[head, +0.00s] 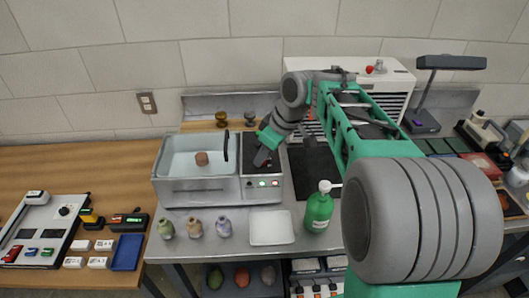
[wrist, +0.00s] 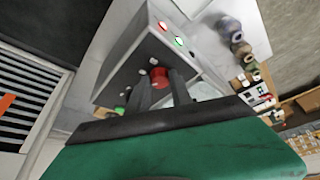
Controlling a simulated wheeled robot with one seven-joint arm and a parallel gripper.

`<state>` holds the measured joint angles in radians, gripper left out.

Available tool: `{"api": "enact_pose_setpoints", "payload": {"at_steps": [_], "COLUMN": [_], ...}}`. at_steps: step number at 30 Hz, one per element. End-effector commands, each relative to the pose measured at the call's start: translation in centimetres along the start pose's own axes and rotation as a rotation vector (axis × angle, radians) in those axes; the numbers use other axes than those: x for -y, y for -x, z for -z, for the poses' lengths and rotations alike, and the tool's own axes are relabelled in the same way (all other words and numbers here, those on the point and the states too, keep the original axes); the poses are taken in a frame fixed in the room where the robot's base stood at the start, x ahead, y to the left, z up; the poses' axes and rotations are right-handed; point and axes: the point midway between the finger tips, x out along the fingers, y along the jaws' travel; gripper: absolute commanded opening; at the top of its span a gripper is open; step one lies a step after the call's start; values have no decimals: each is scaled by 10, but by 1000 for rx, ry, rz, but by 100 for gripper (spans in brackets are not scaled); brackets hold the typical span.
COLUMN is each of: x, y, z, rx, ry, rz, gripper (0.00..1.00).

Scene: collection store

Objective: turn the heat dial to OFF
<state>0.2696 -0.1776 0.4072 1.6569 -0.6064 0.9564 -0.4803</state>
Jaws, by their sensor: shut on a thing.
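The heat dial is a red knob (wrist: 160,74) on the dark top panel of the control box in the wrist view. My gripper (wrist: 162,86) has its two dark fingers on either side of the knob, shut on it. In the head view my gripper (head: 262,158) points down onto the control box (head: 262,192) at the right end of a metal basin (head: 197,187), and hides the dial. White marks lie around the knob, but no lettering or pointer can be read, so I cannot tell the dial's setting.
The basin holds a brown round thing (head: 202,158) and has a black handle (head: 226,146). A green pump bottle (head: 318,208), a white tray (head: 271,228) and several small vases (head: 195,228) stand in front. A white slatted unit (head: 390,82) stands behind my arm.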

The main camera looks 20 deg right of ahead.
Motion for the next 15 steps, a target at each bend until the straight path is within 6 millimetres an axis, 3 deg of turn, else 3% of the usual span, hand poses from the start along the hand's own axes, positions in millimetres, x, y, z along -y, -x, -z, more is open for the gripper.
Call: {"api": "enact_pose_setpoints", "payload": {"at_steps": [15], "x": [-4], "y": [1], "z": [2], "rx": [0], "ry": [411], "rz": [171], "gripper": [0]}}
